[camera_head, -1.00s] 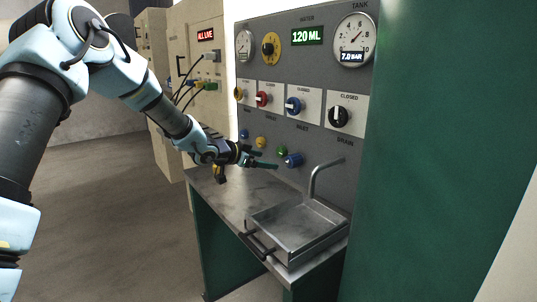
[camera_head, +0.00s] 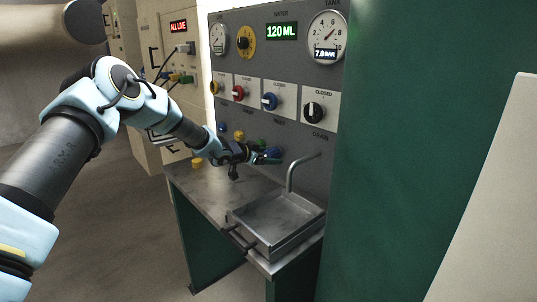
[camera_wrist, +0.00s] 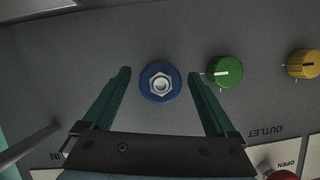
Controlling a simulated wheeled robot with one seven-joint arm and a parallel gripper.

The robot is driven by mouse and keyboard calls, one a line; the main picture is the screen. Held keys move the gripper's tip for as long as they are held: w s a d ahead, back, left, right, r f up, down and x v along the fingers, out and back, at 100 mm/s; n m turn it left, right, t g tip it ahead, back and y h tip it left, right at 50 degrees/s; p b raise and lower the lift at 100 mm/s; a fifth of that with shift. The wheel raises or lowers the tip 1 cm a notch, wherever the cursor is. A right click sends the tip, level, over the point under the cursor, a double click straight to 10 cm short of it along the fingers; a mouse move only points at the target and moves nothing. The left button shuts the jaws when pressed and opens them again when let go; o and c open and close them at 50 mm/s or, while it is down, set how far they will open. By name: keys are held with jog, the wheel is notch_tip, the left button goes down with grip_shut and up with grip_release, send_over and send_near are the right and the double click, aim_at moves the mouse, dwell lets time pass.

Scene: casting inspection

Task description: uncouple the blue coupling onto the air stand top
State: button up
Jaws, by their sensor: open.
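The blue coupling (camera_wrist: 160,83) shows in the wrist view as a blue ring with a metal hex nut at its centre, on the grey panel. In the head view the blue coupling (camera_head: 274,152) is at the right end of the lower row, partly behind my fingers. My gripper (camera_wrist: 159,74) is open, one green finger on each side of the coupling, with gaps on both sides. In the head view my gripper (camera_head: 264,159) reaches in from the left at the panel. The air stand top (camera_head: 205,188) is a grey metal surface below it.
A metal tray (camera_head: 282,219) with a handle sits on the stand top under a curved spout (camera_head: 292,172). A green knob (camera_wrist: 225,72) and a yellow knob (camera_wrist: 303,63) are right of the coupling in the wrist view. A small yellow piece (camera_head: 197,162) lies at the top's back left.

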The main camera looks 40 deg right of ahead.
grip_shut()
dwell(1.4)
